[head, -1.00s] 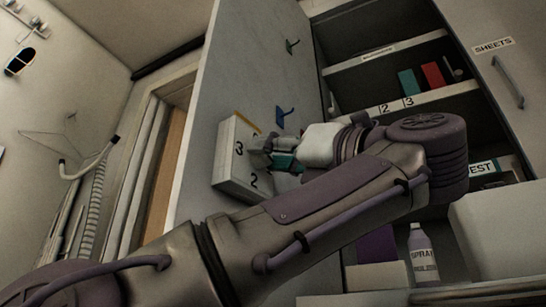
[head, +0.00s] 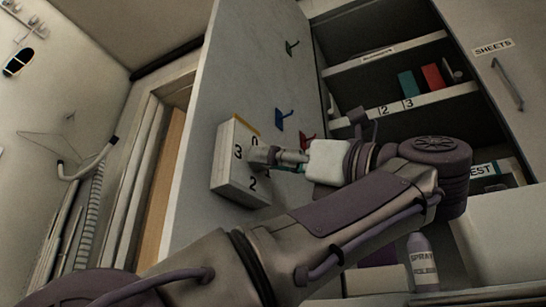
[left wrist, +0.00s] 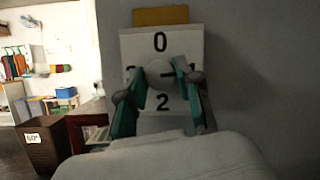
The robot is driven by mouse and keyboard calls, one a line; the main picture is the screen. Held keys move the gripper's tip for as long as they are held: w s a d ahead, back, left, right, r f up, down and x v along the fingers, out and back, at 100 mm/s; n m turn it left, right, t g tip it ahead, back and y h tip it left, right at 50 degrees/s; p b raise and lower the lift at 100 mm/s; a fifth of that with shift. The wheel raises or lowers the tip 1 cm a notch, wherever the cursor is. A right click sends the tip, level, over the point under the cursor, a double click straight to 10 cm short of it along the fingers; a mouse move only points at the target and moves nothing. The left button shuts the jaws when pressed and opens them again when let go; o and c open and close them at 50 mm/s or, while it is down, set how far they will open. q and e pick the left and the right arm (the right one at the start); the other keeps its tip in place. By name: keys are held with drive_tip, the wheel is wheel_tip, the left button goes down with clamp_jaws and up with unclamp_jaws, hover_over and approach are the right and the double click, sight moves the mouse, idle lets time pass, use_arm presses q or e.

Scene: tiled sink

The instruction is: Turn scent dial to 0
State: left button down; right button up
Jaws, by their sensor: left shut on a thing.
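The scent dial box (head: 228,166) is a white box on the grey cabinet side panel, with 0, 3 and 2 on its face. In the left wrist view the box face (left wrist: 160,122) shows 0 at the top, 2 at the bottom and a partly hidden mark at the left. The round pale knob (left wrist: 159,72) is at its middle, with a short dark line toward the right. My left gripper (head: 256,156) is shut on the knob, its teal-lined fingers (left wrist: 157,82) on either side. The right side of the face is hidden by a finger. My right gripper is out of view.
An orange tab (left wrist: 161,16) tops the box. Open shelves (head: 400,62) and a spray bottle (head: 421,262) are to the right.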

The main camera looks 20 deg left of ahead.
use_arm(q)
drive_tip(key=shift+w+n+g, duration=0.1)
drive_tip(key=shift+n+g, duration=0.9)
drive_tip(key=shift+n, duration=0.7)
drive_tip(key=c, duration=0.8)
unclamp_jaws()
